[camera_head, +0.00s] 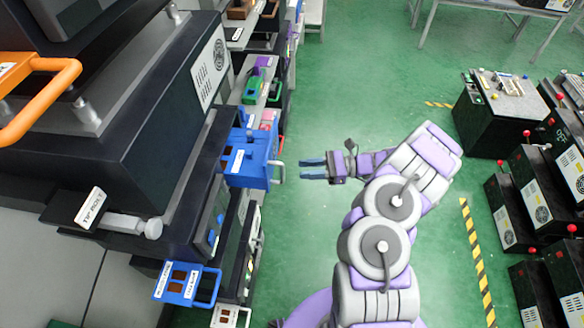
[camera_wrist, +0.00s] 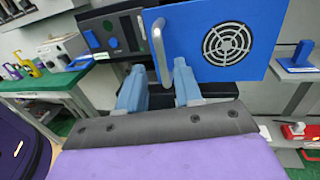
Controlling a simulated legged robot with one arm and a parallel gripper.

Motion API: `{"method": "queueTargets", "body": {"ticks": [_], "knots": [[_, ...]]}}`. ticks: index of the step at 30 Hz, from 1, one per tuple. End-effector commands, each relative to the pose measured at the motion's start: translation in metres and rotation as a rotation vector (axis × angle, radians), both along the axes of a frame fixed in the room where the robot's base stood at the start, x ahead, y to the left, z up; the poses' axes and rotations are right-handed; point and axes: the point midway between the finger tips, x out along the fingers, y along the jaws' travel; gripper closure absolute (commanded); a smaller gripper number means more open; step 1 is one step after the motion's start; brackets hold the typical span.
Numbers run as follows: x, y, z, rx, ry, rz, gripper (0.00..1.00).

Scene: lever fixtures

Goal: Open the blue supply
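The blue supply (camera_head: 250,160) is a blue box on the left-hand rack in the head view, with a pale metal handle (camera_head: 281,172) on its right side. In the wrist view its blue front (camera_wrist: 262,60) shows a round white fan grille, and the handle (camera_wrist: 161,50) stands at its left edge. My gripper (camera_head: 302,169) is open and empty, its two blue fingers pointing left at the handle with a small gap before it. In the wrist view the handle's lower end appears between the fingers of my gripper (camera_wrist: 160,84); no contact is visible.
A lower blue unit with a handle (camera_head: 188,284) juts from the same rack. A large dark machine with an orange handle (camera_head: 40,95) stands at left. Dark cabinets with red knobs (camera_head: 535,180) stand at right. Green floor lies open between.

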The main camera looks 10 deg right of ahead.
Motion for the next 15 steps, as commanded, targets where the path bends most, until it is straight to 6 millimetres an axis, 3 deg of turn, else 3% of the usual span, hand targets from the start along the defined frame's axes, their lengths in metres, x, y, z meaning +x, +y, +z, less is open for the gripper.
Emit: {"method": "queueTargets", "body": {"ticks": [6,15], "knots": [[-0.007,-0.050,-0.001,-0.005,0.000,-0.002,0.65],[-0.013,-0.092,-0.001,-0.005,-0.001,-0.002,0.65]]}}
